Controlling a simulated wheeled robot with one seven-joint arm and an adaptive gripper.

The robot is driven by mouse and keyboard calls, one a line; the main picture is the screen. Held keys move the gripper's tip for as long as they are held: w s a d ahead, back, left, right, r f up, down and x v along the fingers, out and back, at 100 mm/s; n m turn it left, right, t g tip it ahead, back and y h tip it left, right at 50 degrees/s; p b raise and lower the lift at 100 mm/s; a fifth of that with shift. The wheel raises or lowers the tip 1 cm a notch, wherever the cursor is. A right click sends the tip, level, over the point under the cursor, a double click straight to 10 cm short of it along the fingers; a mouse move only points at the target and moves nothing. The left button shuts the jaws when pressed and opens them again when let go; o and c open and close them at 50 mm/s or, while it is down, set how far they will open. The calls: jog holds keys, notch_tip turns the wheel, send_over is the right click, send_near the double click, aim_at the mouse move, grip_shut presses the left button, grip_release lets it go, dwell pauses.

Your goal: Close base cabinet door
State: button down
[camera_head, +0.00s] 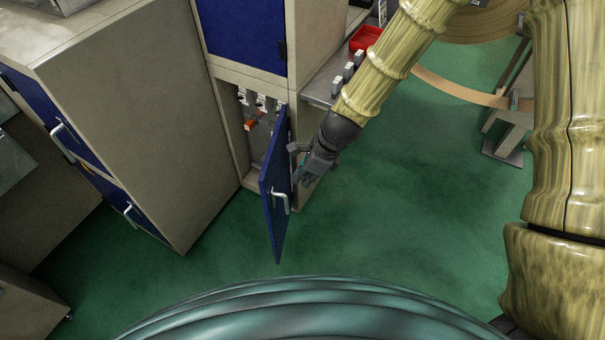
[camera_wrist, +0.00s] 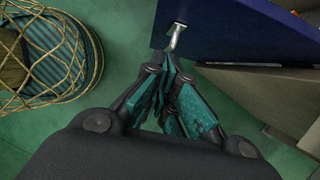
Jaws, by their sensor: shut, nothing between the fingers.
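The blue base cabinet door (camera_head: 276,190) stands swung open, out from the cabinet front. Its pale handle (camera_head: 280,197) is on the side facing my gripper. The cabinet interior (camera_head: 262,115) is exposed, with several hanging items and an orange-red one inside. My gripper (camera_head: 298,176) is just right of the door, near its handle. In the wrist view the shut fingers (camera_wrist: 172,75) point toward the blue door (camera_wrist: 235,32) and its handle (camera_wrist: 177,38). Nothing is between the fingers. I cannot tell whether the fingertips touch the door.
A beige cabinet with blue doors (camera_head: 130,110) stands at the left. Another blue door (camera_head: 245,35) is above the open one. A shelf with a red bin (camera_head: 365,38) and several small items is behind my arm. Green floor (camera_head: 400,230) is clear at the right.

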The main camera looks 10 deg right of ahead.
jog(key=w+a+f+p, duration=0.2)
jog(key=a+f, duration=0.4)
jog(key=shift+a+f, duration=0.15)
jog(key=shift+f, duration=0.2)
jog(key=shift+a, duration=0.1)
dwell(0.5)
